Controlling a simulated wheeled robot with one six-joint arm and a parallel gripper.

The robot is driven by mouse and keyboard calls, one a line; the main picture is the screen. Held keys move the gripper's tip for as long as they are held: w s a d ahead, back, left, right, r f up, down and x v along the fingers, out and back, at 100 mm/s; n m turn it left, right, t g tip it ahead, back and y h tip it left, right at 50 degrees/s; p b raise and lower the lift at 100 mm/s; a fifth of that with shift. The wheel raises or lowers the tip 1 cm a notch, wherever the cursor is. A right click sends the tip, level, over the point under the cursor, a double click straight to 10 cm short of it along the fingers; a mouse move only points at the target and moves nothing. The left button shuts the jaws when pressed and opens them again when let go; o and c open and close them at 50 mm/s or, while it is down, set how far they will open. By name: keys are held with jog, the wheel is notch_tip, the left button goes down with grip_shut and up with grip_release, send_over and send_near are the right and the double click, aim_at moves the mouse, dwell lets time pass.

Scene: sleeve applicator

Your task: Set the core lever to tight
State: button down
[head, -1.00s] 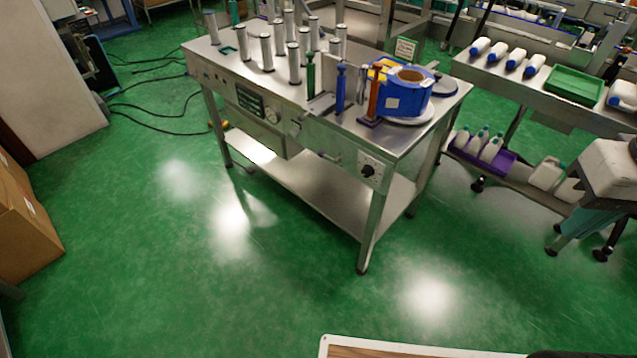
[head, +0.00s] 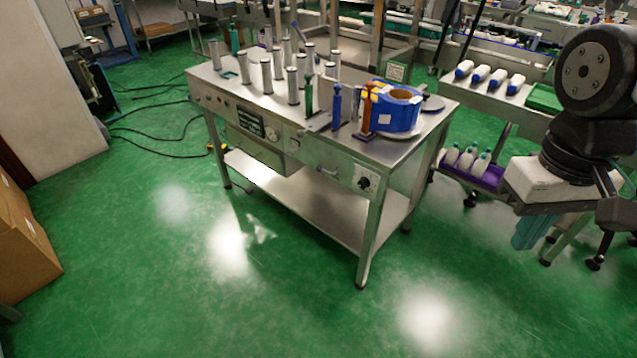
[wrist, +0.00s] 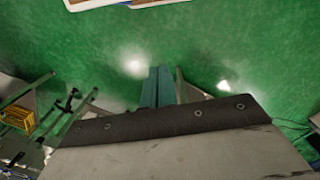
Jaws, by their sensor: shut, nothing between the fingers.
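The sleeve applicator is a steel bench (head: 300,135) left of my gripper in the head view. A blue roll (head: 398,108) with a brown core lies on a round plate at its right end. Green (head: 309,95), blue (head: 336,105) and orange (head: 367,112) upright posts stand near it. A black knob (head: 364,183) sits on the front panel, and a small lever-like part (head: 325,168) sticks out left of it. I cannot tell which part is the core lever or its setting. My gripper (head: 526,244) points down, shut and empty, well right of the bench; its teal fingers show in the wrist view (wrist: 158,90).
Several steel rollers (head: 266,76) stand on the bench. A side bench with white bottles (head: 497,78) and a green tray (head: 544,97) is behind my arm. A purple tray (head: 482,175) holds bottles below. Cables (head: 160,140) cross the far-left floor. The front floor is clear.

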jog(key=w+a+f+n+h, duration=0.4)
jog(key=w+f+n+h, duration=0.35)
jog(key=w+f, duration=0.75)
jog(key=w+a+f+n+h, duration=0.4)
jog(key=w+f+n+h, duration=0.3)
jog(key=w+f, duration=0.8)
jog(key=w+a+f+n+t+y, duration=0.2)
jog(key=w+a+f+n+t, duration=0.4)
jog(key=a+f+n+t, duration=0.45)
jog(key=w+a+f+n+t+y, duration=0.2)
jog(key=w+a+f+n+t, duration=0.55)
jog(key=f, duration=0.55)
jog(key=a+r+n+t+y, duration=0.4)
jog(key=a+n+t, duration=0.1)
jog(key=n, duration=0.2)
jog(key=shift+a, duration=0.15)
jog(key=shift+w, duration=0.1)
